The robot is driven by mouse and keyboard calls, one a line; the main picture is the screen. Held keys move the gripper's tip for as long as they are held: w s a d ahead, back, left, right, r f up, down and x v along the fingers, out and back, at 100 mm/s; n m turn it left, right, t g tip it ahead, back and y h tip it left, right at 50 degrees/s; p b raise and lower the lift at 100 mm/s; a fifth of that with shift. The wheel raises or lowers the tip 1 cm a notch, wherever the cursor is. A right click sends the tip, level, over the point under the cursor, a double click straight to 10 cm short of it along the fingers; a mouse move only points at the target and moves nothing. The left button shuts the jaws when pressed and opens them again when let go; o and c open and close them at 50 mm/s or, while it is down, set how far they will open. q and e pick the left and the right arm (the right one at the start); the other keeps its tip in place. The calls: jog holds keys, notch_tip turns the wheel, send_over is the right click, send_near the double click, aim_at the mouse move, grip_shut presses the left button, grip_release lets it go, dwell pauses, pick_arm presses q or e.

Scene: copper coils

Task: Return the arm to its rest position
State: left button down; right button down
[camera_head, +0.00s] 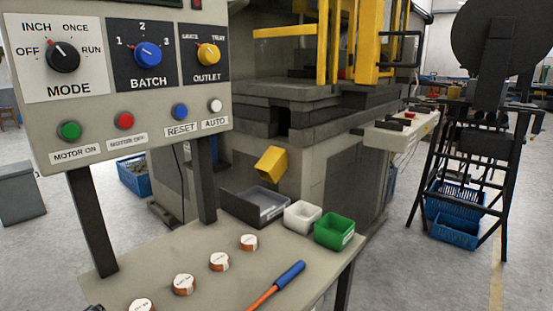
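Neither of my arms nor grippers can be made out in the head view. A small dark shape (95,308) shows at the bottom edge on the left, too cut off to identify. Several copper coils with white tops stand apart in a slanting row on the table (205,290): one at the back (248,242), one before it (219,262), one further forward (184,284) and one cut by the bottom edge (142,306). A blue-handled tool (290,274) with an orange shaft lies at the table's right front.
A control panel (130,122) with knobs and buttons stands on posts at the left. A grey tray (256,205), a white bin (302,216) and a green bin (334,231) line the table's back edge. A yellow chute (271,162) and press are behind. A black rack (480,170) stands right.

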pick_arm(q)
jog(key=s+d+f+m+g, duration=0.25)
jog(key=s+f+g, duration=0.35)
jog(key=s+f, duration=1.5)
jog(key=s+d+f+m+g, duration=0.1)
jog(key=s+f+m, duration=0.2)
jog(key=s, duration=0.5)
jog(key=s+f+m+g, duration=0.2)
jog(key=s+f, duration=0.2)
jog(key=s, duration=0.4)
jog(key=s+d+f+m+g+h, duration=0.1)
jog(key=s+f+m+g, duration=0.1)
jog(key=s, duration=0.7)
notch_tip(320, 180, down, 2)
jog(key=shift+d+f+m, duration=0.25)
jog(key=shift+d+m, duration=0.1)
jog(key=shift+m, duration=0.5)
